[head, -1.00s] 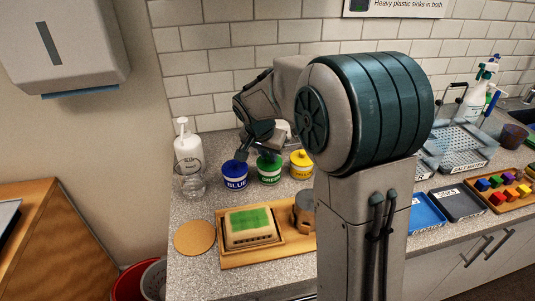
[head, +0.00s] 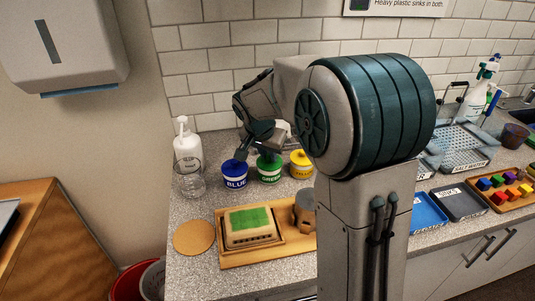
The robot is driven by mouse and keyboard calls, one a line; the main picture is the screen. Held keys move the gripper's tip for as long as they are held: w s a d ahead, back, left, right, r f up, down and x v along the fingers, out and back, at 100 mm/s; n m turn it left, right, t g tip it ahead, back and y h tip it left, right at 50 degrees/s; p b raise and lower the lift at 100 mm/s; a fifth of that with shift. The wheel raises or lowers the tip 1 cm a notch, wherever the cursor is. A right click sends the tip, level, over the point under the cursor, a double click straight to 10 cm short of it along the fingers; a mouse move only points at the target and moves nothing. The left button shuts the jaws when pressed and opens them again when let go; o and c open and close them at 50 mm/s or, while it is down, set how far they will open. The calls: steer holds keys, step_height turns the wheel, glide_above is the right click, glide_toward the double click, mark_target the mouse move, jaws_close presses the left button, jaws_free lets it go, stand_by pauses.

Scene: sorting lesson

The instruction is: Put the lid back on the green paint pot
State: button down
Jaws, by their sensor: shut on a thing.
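The green paint pot (head: 269,175) stands on the counter between the blue pot (head: 235,180) and the yellow pot (head: 301,168). Its green lid (head: 268,159) shows at the top of the pot, under my gripper (head: 261,148). My gripper is shut on the lid, its fingers pointing down at the pot. The arm partly hides the grip, and I cannot tell whether the lid sits fully on the rim. The blue and yellow pots have lids on.
A clear jar (head: 190,180) and a white pump bottle (head: 186,140) stand left of the pots. In front are a wooden tray (head: 222,259) with a green-topped block and a round cork mat (head: 194,238). My arm hides the counter's middle.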

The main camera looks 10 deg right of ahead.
stand_by(0.3)
steer(key=c, duration=0.8)
jaws_free()
steer(key=shift+o, duration=0.2)
steer(key=shift+r, duration=0.1)
steer(key=shift+r+p, duration=2.05)
steer(key=shift+r, duration=1.4)
jaws_close()
steer(key=shift+f, duration=0.2)
